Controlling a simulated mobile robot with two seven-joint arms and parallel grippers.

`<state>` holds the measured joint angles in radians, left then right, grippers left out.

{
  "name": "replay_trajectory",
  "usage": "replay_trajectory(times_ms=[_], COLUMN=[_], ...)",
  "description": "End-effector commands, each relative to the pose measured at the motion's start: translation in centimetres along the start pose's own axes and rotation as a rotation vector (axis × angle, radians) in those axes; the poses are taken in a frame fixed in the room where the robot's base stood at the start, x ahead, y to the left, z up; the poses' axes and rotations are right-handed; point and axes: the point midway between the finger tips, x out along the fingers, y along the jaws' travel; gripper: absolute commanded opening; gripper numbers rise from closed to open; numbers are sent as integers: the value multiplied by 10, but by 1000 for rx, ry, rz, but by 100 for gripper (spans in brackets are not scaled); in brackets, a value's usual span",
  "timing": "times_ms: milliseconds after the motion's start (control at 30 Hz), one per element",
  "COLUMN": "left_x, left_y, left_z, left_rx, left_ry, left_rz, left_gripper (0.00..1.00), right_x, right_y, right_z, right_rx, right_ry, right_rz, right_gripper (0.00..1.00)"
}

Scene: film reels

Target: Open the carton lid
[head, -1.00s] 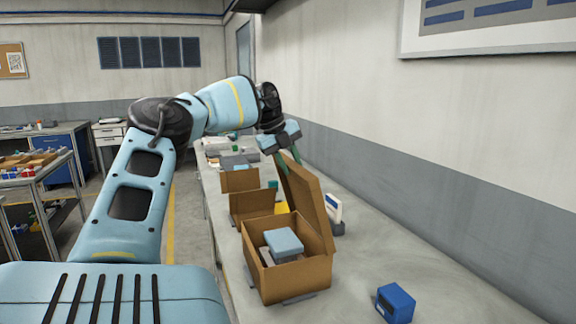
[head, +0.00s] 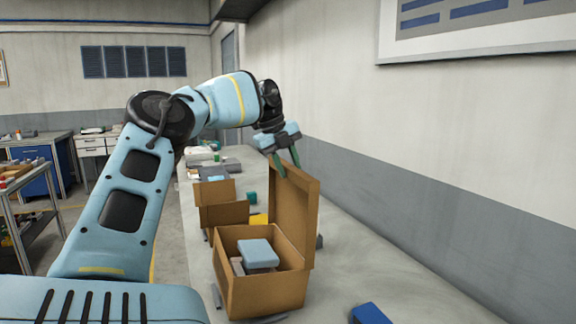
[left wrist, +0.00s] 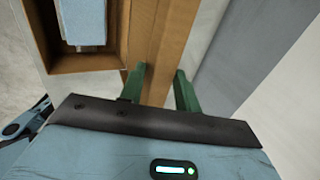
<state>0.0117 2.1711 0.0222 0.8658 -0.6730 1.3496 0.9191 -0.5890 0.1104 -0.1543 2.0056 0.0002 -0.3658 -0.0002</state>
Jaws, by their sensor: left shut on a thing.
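The brown cardboard carton (head: 262,297) stands on the bench with its top uncovered. A light blue box (head: 258,252) lies inside it, on top of paler items. The carton lid (head: 295,215) stands up roughly upright along the carton's right side. My left gripper (head: 284,171) is shut on the lid's upper edge near its far corner. In the left wrist view, the green fingers (left wrist: 159,84) sit on either side of the lid's edge (left wrist: 163,45). My right gripper is not in view.
Smaller open cardboard boxes (head: 224,214) stand behind the carton. A dark blue box (head: 370,314) lies at the front right. The wall (head: 440,190) runs along the bench's right side. The bench (head: 350,255) right of the carton is mostly clear.

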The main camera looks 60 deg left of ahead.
Motion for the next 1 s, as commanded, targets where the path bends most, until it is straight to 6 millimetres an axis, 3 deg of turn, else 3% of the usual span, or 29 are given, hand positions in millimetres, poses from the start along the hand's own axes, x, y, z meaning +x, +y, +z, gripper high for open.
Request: replay_trajectory(times_ms=[300,967,1000], left_x=[6,9,9], left_y=[3,4,5], left_z=[-1,-1,-1], left_rx=[0,-1,-1], left_ry=[9,13,13], left_rz=[10,17,17], left_gripper=[0,0,35], right_x=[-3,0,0], right_y=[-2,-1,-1], right_z=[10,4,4], right_rx=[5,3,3], right_ry=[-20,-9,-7], right_rz=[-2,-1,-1], right_gripper=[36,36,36])
